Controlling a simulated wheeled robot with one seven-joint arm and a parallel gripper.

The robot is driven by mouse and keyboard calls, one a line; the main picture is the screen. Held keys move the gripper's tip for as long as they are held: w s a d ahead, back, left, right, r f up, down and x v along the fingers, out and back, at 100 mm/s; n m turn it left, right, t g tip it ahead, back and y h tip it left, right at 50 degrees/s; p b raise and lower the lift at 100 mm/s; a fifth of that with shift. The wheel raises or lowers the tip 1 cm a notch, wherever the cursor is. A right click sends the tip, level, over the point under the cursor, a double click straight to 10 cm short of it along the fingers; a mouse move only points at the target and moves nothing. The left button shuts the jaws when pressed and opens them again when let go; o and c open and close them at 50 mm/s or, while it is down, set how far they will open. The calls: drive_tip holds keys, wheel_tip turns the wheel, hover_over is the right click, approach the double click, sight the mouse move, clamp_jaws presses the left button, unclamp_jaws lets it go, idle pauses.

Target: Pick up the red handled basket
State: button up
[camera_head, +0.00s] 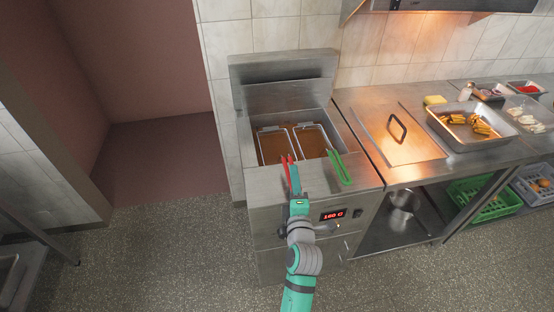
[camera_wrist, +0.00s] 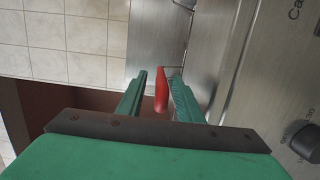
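The red-handled basket sits in the left bay of the fryer (camera_head: 262,187), a wire frame in brown oil. Its red handle (camera_head: 286,168) sticks out over the fryer's front edge. My gripper (camera_head: 293,182) is at this handle, in front of the fryer. In the wrist view the red handle (camera_wrist: 162,92) stands between the two green fingers of my gripper (camera_wrist: 159,76). The fingers are apart, with a gap showing on the left side of the handle. The right finger is close to the handle; I cannot tell if it touches.
A second basket with a green handle (camera_head: 340,167) sits in the right bay, close by. A steel counter (camera_head: 437,170) to the right holds a lid with a black handle (camera_head: 397,128) and a food tray (camera_head: 447,137). A tiled wall (camera_head: 225,37) stands behind.

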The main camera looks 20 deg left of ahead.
drive_tip(key=shift+x, duration=1.75)
drive_tip(key=shift+s+d, duration=0.1)
clamp_jaws()
wheel_tip(320, 180, up, 9)
drive_tip(key=shift+f, duration=0.1)
drive_tip(key=shift+d+r, duration=0.15)
drive_tip(key=shift+r, duration=0.5)
wheel_tip(320, 180, up, 14)
drive_tip(key=shift+r, duration=0.15)
